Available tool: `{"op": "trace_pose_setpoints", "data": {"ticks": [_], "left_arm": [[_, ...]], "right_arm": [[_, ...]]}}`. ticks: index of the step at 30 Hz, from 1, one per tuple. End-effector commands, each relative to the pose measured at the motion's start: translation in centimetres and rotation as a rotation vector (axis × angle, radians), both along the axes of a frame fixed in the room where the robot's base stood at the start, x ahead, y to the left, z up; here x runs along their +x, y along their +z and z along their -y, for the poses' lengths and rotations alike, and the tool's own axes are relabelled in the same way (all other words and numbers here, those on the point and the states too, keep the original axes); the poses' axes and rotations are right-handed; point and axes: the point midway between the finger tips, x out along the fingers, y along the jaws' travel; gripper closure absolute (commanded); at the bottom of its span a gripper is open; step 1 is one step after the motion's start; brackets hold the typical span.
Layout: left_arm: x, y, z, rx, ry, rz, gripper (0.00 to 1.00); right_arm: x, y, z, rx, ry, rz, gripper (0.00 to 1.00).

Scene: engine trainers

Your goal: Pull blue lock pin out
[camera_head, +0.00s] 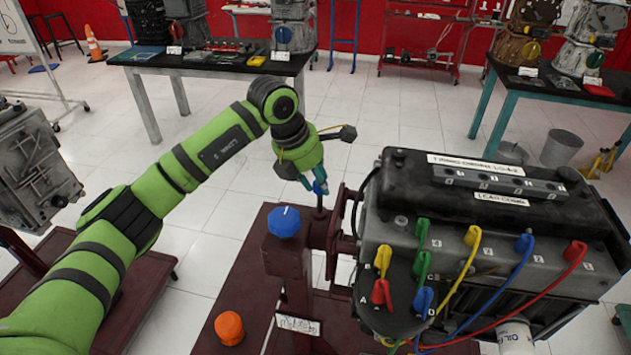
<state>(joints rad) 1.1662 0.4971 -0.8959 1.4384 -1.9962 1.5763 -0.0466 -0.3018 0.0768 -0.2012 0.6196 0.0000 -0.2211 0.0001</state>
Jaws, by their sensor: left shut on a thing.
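The blue lock pin (320,187) shows as a small blue head above the dark red engine stand (229,288), just left of the engine. My left gripper (313,182) reaches down from above and is shut on the blue lock pin. The pin seems upright, with a dark shaft below the head running down towards the stand's bracket; I cannot tell how deep it sits. A larger blue knob (284,222) sits on the stand's post, nearer to me and apart from the gripper. My right gripper is not in view.
The engine (480,215) with coloured plug wires fills the right side. An orange knob (229,328) sits on the stand's base. Another engine (38,165) stands at the left. Tables (213,62) with parts stand at the back. White tiled floor lies open between.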

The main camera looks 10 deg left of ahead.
Motion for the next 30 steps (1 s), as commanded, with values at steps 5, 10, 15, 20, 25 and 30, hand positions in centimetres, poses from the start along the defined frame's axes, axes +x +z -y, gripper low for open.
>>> {"op": "trace_pose_setpoints", "data": {"ticks": [5, 10, 15, 20, 25, 30], "left_arm": [[0.3, 0.7, 0.4, -0.014, -0.003, 0.017, 0.46], [0.2, 0.5, 0.2, -0.01, -0.002, 0.013, 0.46], [0.0, 1.1, 0.0, -0.007, -0.001, 0.012, 0.46], [-0.6, 3.6, -0.7, -0.007, -0.001, 0.015, 0.46], [-1.7, 7.1, -1.6, -0.008, -0.002, 0.016, 0.46], [-2.5, 9.9, -2.3, -0.009, -0.003, 0.017, 0.46]], "right_arm": [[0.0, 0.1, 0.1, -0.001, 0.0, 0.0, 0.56], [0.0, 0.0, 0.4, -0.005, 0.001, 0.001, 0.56], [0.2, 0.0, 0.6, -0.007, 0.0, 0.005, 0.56], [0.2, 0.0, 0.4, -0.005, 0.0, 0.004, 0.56], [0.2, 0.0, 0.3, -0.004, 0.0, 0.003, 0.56], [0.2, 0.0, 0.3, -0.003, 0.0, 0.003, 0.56]]}}
